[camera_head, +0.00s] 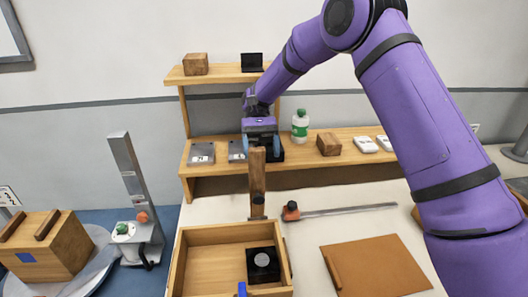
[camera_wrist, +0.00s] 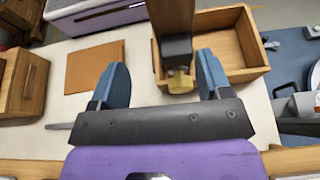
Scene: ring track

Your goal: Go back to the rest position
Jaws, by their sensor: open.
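My gripper (camera_head: 262,146) is open, with its blue fingers pointing down in front of the wooden shelf. In the wrist view my gripper (camera_wrist: 162,78) shows its two blue fingers wide apart. An upright wooden post (camera_head: 257,185) stands below and in front of the fingers in the head view. In the wrist view the post (camera_wrist: 172,22) and its dark, yellow-tipped end appear between the fingers, with a gap on each side. Nothing is held. My purple arm reaches in from the right.
A wooden tray (camera_head: 185,262) holding a black block (camera_head: 262,278) lies below the post. A red-ended bar (camera_head: 345,211) and a brown board (camera_head: 375,266) lie to the right. The shelf (camera_head: 350,174) behind carries a bottle (camera_head: 300,126) and wooden block (camera_head: 328,144). A grey column (camera_head: 130,172) stands left.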

